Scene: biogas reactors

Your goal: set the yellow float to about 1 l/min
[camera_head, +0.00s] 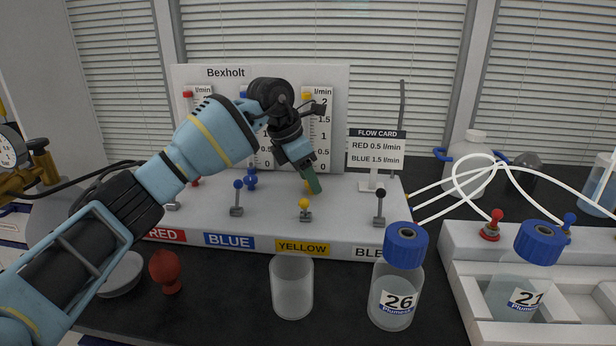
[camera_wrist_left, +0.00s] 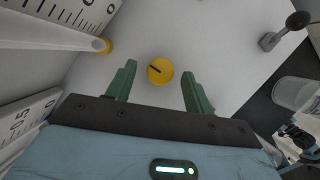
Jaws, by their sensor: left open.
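The yellow flow meter (camera_head: 319,130) is a scaled l/min tube on the right of the Bexholt panel, with a yellow cap on top. My left arm covers part of it, and I cannot make out its float height. My left gripper (camera_head: 313,187) points down at the meter's foot. In the left wrist view, a round yellow knob (camera_wrist_left: 160,71) with a dark pointer line lies between the open green fingers of the gripper (camera_wrist_left: 158,92), apart from both. A yellow piece (camera_wrist_left: 104,45) shows at the tube's lower end. A yellow-tipped lever (camera_head: 305,204) stands above the YELLOW label.
A blue lever (camera_head: 237,197) and black lever (camera_head: 379,205) flank the yellow one. The flow card (camera_head: 376,150) reads red 0.5, blue 1.5. An empty beaker (camera_head: 292,287), bottle 26 (camera_head: 394,295) and a red bulb (camera_head: 167,271) stand in front of the panel.

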